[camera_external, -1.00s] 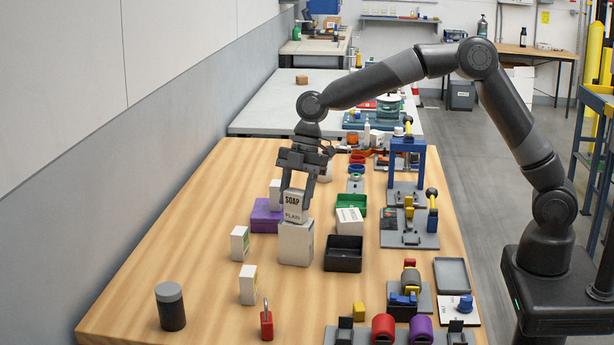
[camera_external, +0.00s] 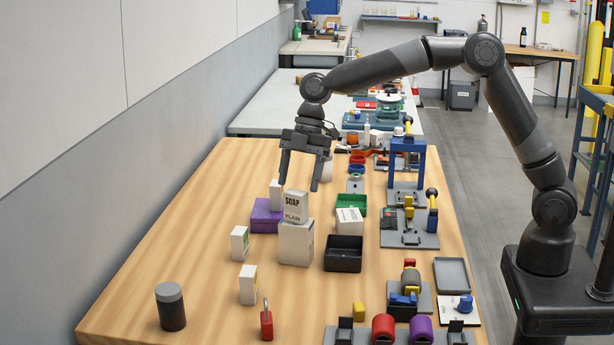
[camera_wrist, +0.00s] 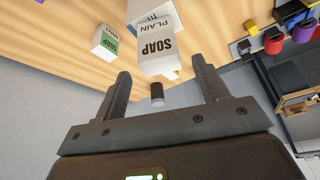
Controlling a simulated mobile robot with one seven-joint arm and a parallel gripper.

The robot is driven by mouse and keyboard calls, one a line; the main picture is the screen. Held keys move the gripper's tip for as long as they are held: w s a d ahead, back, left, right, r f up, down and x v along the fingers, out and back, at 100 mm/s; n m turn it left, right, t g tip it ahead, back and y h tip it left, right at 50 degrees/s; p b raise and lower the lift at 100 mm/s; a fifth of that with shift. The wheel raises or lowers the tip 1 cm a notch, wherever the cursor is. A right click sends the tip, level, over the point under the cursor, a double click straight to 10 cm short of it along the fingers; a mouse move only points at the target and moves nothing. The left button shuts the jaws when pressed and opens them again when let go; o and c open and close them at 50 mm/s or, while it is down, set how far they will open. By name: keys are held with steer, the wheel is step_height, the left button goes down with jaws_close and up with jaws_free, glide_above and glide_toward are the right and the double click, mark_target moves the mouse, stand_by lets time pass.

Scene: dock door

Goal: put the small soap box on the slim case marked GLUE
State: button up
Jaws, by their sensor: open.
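I cannot read any GLUE marking on the case. My gripper (camera_external: 299,182) is open and empty, raised just above and behind the soap box. In the wrist view its two fingers (camera_wrist: 160,78) stand wide apart, clear of the box.
Another soap box (camera_wrist: 105,39), marked MINT, stands nearby. A purple box (camera_external: 265,218), a black tray (camera_external: 343,262) and a white box (camera_external: 350,222) by a green tray surround the case. Small white boxes (camera_external: 240,243) and a dark jar (camera_external: 170,308) stand at left. The table's left side is mostly free.

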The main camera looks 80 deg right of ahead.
steer(key=v, duration=0.8)
steer(key=s+a+r+m+h, duration=0.1)
steer(key=s+r+m+h, duration=0.15)
steer(key=s, duration=0.75)
steer(key=s+d+f+m+t, duration=0.2)
steer(key=s+m, duration=0.3)
steer(key=s, duration=0.9)
steer(key=s+d+f+m+t+h, duration=0.1)
steer(key=s+m, duration=0.5)
steer(key=s, duration=0.9)
steer(key=shift+s+d+f+t, duration=0.15)
steer(key=shift+d+f+t, duration=0.35)
steer(key=shift+d+f, duration=0.35)
steer(key=shift+h, duration=0.25)
